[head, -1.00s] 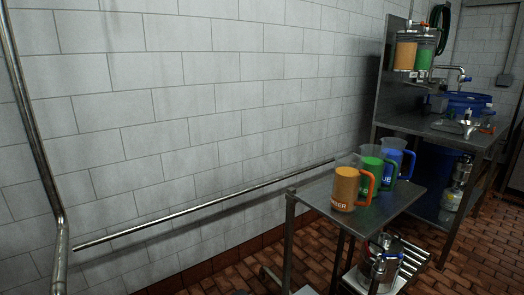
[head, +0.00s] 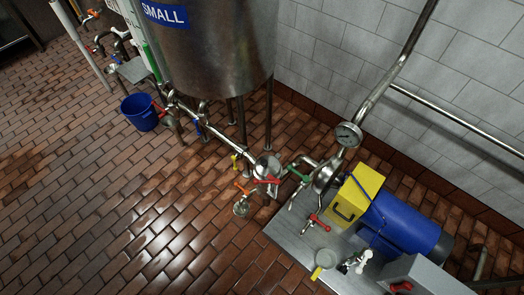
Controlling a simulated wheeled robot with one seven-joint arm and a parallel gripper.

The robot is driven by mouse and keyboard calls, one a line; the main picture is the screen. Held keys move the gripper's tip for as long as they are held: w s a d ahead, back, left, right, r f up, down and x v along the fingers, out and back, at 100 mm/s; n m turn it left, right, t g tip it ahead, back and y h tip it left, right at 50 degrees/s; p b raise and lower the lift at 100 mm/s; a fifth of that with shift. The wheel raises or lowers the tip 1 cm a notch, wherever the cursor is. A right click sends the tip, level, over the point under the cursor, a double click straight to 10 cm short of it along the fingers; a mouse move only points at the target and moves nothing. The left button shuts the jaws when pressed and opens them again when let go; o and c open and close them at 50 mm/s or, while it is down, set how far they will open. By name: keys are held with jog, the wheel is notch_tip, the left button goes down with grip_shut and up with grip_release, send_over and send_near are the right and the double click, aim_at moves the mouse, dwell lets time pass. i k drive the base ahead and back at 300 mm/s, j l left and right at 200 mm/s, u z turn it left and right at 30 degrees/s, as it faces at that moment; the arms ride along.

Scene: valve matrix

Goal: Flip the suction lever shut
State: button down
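No lever here carries a readable suction label, so I cannot tell for certain which one it is. In the head view, a green lever (head: 298,174) sits on the pipe just left of the steel pump head (head: 324,178). A red lever (head: 265,181) is left of it, by a round steel fitting. An orange lever (head: 242,188) and a yellow lever (head: 235,160) are further left on the pipework. A blue lever (head: 197,129) is on the pipe below the tank. Another red lever (head: 318,222) is below the pump head. My gripper is not in view.
The steel tank marked SMALL (head: 205,45) stands on legs at the top. The pump's blue motor (head: 405,222) and yellow box (head: 356,194) sit on a grey base plate (head: 300,240). A pressure gauge (head: 347,134) is above. A blue bucket (head: 139,112) stands left. Tiled floor (head: 90,210) at lower left is clear.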

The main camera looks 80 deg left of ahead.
aim_at(235, 164)
jog(key=u, duration=2.05)
jog(key=i+l+u, duration=0.6)
jog(key=i+l, duration=0.1)
jog(key=i, duration=0.05)
